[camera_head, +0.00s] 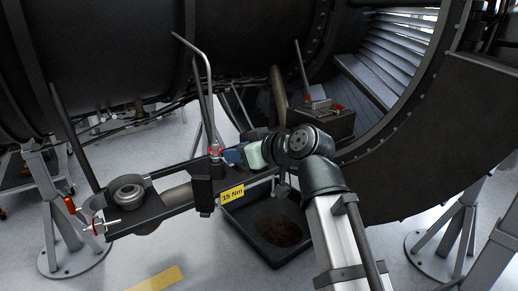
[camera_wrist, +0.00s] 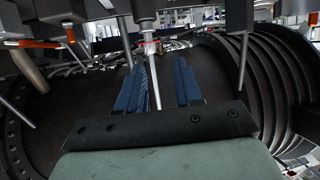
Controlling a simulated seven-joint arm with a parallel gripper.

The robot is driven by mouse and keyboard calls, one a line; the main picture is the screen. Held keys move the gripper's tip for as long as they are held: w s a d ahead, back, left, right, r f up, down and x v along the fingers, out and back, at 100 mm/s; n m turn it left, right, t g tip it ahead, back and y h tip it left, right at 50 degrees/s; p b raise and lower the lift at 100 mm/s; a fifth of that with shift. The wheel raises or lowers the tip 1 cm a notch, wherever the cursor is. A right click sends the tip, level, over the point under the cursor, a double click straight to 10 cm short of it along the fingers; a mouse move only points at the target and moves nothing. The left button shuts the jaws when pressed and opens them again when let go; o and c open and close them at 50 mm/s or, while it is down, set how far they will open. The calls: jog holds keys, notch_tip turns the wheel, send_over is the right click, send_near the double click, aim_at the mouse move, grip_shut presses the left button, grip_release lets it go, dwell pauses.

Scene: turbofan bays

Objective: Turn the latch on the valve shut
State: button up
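A tall, thin grey rod (camera_head: 206,95), bent at its top, stands upright from a fitting with a red ring (camera_head: 214,150) on a dark bracket arm. My gripper (camera_head: 232,156) has blue fingers and is just right of this fitting. In the wrist view, the open fingers (camera_wrist: 160,85) are apart, with the thin rod (camera_wrist: 153,80) passing between them, closer to the left finger; I cannot tell if it touches. At the bracket's left end is a round metal ring part (camera_head: 128,194) beside a small red-marked T-handle (camera_head: 96,226). I cannot tell which part is the valve latch.
A yellow "15 Nm" label (camera_head: 232,194) hangs on the bracket. A black open bin (camera_head: 262,258) lies below. A grey box (camera_head: 322,120) with a red-marked lever stands behind my gripper. The dark engine casing (camera_head: 110,45) fills the back. Grey floor is free at front left.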

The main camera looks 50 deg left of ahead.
jog(key=w+d+m+t+h, duration=0.25)
jog(key=w+m+t, duration=0.25)
jog(key=m+t, duration=0.35)
jog(key=shift+t+y, duration=0.35)
jog(key=x, duration=1.3)
jog(key=shift+w+a+f, duration=0.1)
jog(key=shift+a+f, duration=0.1)
jog(key=shift+f, duration=0.3)
jog(key=shift+c, duration=0.4)
grip_shut()
